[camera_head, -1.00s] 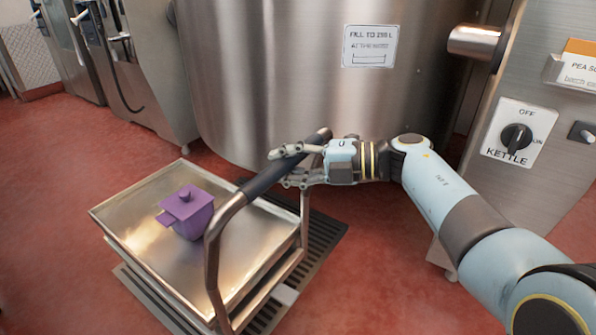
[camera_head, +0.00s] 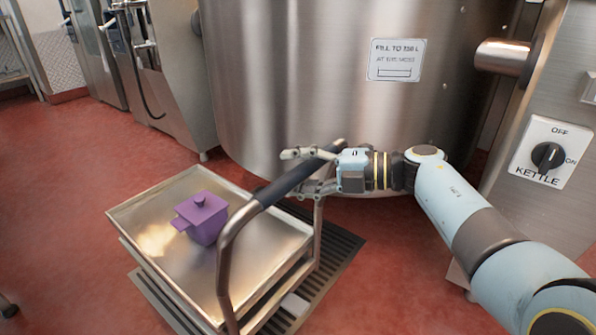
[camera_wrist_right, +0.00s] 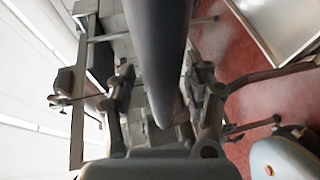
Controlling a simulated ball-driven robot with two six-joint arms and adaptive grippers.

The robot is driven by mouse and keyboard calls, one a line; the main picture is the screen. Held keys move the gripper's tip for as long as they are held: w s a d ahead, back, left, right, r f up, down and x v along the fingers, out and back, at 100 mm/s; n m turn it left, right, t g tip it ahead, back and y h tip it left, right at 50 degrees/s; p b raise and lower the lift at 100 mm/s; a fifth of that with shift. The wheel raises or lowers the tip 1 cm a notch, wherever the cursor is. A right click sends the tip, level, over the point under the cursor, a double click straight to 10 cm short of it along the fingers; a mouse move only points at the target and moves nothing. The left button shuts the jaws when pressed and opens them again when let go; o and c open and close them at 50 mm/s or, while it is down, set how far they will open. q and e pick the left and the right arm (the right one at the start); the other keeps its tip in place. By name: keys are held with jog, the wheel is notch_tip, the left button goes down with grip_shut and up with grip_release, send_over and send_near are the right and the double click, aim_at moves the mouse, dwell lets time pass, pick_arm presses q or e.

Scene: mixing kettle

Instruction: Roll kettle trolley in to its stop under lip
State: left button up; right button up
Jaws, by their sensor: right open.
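The kettle trolley (camera_head: 120,217) is a low steel cart with a shallow tray top, standing in front of the large steel kettle (camera_head: 290,80). Its upright bent-tube handle has a dark grip bar (camera_head: 285,184). My right gripper (camera_head: 303,171) is open, with its fingers on either side of the bar near its far end. In the right wrist view the dark bar (camera_wrist_right: 160,50) runs between the open fingers (camera_wrist_right: 165,92); contact is unclear. A purple lidded pot (camera_head: 204,220) stands upright on the tray. My left gripper is out of view. I cannot make out a stop or lip.
A dark floor grate (camera_head: 345,250) lies partly under the trolley. A steel cylinder (camera_head: 502,55) juts out at upper right, above the kettle switch panel (camera_head: 542,150). Steel appliances (camera_head: 165,70) stand at back left. Red floor (camera_head: 60,190) is clear left of the trolley.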

jog(key=shift+d, duration=0.35)
jog(key=v, duration=1.1)
jog(key=shift+d, duration=0.15)
jog(key=shift+s+r, duration=0.1)
jog(key=shift+s, duration=0.05)
